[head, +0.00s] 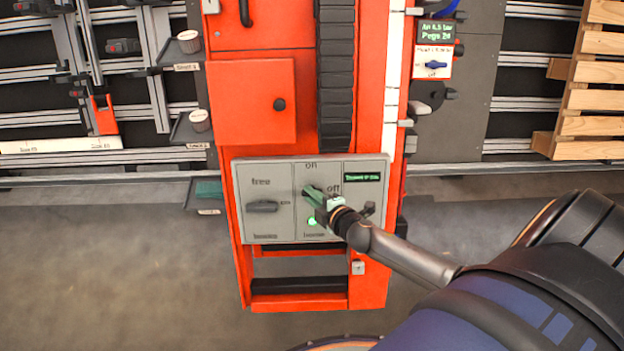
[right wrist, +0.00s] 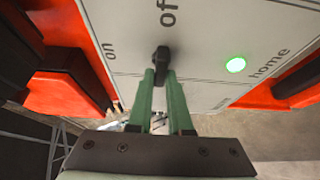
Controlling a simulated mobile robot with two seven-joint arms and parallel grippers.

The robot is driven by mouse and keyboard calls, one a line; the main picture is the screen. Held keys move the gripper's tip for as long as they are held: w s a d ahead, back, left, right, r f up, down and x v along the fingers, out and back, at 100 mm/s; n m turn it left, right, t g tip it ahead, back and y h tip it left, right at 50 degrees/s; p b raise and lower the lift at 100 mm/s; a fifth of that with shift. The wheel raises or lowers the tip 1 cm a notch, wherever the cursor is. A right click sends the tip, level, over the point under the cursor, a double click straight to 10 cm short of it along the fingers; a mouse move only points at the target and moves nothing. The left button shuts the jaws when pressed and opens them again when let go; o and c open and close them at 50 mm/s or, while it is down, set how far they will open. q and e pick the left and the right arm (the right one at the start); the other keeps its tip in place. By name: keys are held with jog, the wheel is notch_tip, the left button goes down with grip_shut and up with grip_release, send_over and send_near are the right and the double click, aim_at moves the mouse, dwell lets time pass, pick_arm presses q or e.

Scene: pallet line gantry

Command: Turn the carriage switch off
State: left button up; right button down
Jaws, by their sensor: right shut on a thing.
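The grey control panel (head: 270,168) is on the front of the orange gantry post. Its middle section has a dark switch knob (head: 308,190), with "on" above it and "off" to its right. A green lamp (head: 312,222) is lit below it. My right gripper (head: 318,195) reaches in from the lower right, its green fingers shut on the knob. In the right wrist view the black knob (right wrist: 161,60) stands between the fingertips (right wrist: 161,78) and seems to lie lengthwise towards "off", though the fingers hide part of it. My left gripper is not in view.
A second knob (head: 262,206) under "free" sits left on the panel. A small green display (head: 361,177) is at its right, with text too small to read. An orange cabinet door (head: 252,102) is above. Wooden pallets (head: 590,100) stand at the right. Floor is clear at the left.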

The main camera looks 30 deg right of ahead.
jog(key=shift+w+r, duration=0.1)
dwell(0.4)
jog(key=c, duration=0.8)
grip_release()
jog(key=shift+c, duration=0.2)
jog(key=v, duration=1.2)
jog(key=shift+s+r+p, duration=0.15)
jog(key=shift+s+p, duration=0.1)
jog(key=shift+p, duration=0.15)
jog(key=s+a+f+m+g+y, duration=0.1)
jog(key=s+a+f+m+g, duration=0.1)
jog(key=s+a+f+m, duration=0.2)
jog(key=s+a+f+m+g+y, duration=0.1)
jog(key=s+a+f+m+g, duration=0.1)
jog(key=a+m, duration=0.6)
jog(key=shift+s+f+m+y, duration=0.3)
jog(key=shift+s+f+m, duration=0.2)
jog(key=shift+s+f, duration=0.45)
